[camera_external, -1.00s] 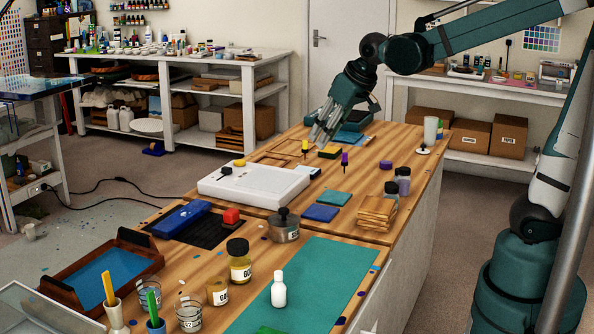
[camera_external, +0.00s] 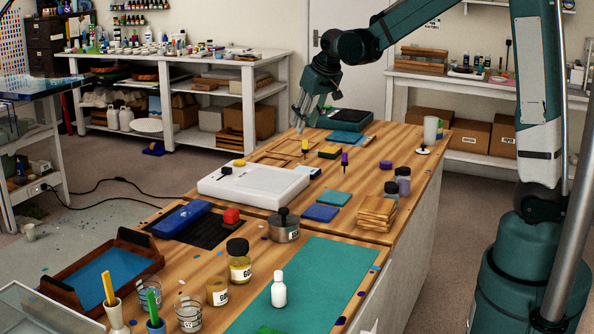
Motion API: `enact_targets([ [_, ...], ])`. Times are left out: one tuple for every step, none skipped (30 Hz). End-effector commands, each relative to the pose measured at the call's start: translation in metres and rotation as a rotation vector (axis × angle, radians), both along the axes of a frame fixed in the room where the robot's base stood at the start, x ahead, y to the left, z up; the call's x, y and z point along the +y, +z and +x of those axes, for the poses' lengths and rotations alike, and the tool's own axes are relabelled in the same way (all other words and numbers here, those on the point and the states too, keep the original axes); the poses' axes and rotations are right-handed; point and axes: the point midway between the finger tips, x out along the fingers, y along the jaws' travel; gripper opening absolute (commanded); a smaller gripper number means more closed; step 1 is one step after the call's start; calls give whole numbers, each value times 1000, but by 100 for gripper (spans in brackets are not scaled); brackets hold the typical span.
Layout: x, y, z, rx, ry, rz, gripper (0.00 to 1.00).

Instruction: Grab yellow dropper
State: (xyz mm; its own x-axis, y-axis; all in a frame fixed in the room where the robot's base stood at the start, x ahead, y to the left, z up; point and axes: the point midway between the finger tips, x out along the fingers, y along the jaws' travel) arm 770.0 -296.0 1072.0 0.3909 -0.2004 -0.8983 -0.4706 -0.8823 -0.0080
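The yellow dropper (camera_external: 305,145) is small, with a yellow top and a dark lower part. It stands upright toward the far side of the wooden worktable (camera_external: 408,160). My gripper (camera_external: 304,126) points down just above and slightly left of the dropper in the picture. Its grey fingers look apart, with nothing visible between them. The fingertips appear close to the dropper's top, but from this angle I cannot tell the exact gap.
A purple dropper (camera_external: 344,159) stands to the right. A yellow-and-black block (camera_external: 330,152) lies between the two droppers. A white panel (camera_external: 255,184) lies in front. A dark teal box (camera_external: 338,119) sits behind. Dark-lidded jars (camera_external: 402,180) stand at the right.

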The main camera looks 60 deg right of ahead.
Motion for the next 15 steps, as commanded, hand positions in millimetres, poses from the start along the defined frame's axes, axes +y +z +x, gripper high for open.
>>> enact_targets([
  [-11, -1, 7, 3, -11, 1, 31],
  [-17, -4, 10, 5, -18, 1, 31],
  [-24, -6, 14, 8, -27, 3, 31],
  [-30, -9, 17, 10, -34, 4, 31],
  [-36, -12, 20, 11, -41, 5, 31],
  [-43, -15, 24, 14, -50, 6, 31],
  [-49, -18, 27, 16, -56, 7, 31],
  [-55, -20, 29, 19, -63, 8, 31],
  [-63, -24, 33, 20, -73, 10, 31],
  [-69, -27, 35, 22, -79, 11, 31],
  [-74, -30, 38, 24, -85, 11, 31],
  [-82, -34, 41, 27, -94, 12, 31],
  [-88, -37, 44, 29, -101, 13, 31],
  [-94, -40, 46, 31, -108, 14, 31],
  [-102, -44, 49, 33, -116, 15, 31],
])
